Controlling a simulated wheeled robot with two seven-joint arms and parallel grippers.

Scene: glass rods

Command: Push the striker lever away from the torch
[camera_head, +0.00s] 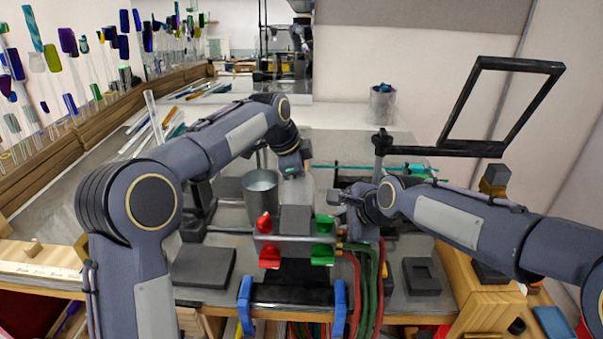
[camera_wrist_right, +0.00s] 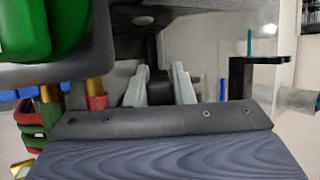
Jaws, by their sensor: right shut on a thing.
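The torch (camera_head: 295,220) stands at the middle of the bench, a dark block with red knobs (camera_head: 268,226) on its left and green knobs (camera_head: 323,228) on its right. My right gripper (camera_head: 343,203) is just right of the torch. In the right wrist view, the gripper's pale fingers (camera_wrist_right: 159,88) close around a dark piece (camera_wrist_right: 158,84); it may be the striker lever, but I cannot tell for sure. A green knob (camera_wrist_right: 35,28) fills that view's upper left. My left gripper (camera_head: 292,168) is behind the torch near a metal cup (camera_head: 260,197); its fingertips are unclear.
Red and green hoses (camera_head: 364,292) hang at the torch's right front. A thin teal rod (camera_head: 345,167) lies across behind my right gripper. A dark frame (camera_head: 452,147) stands at the right. Glass rods line a wooden rack (camera_head: 60,148) at the left. A dark pad (camera_head: 203,267) lies front left.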

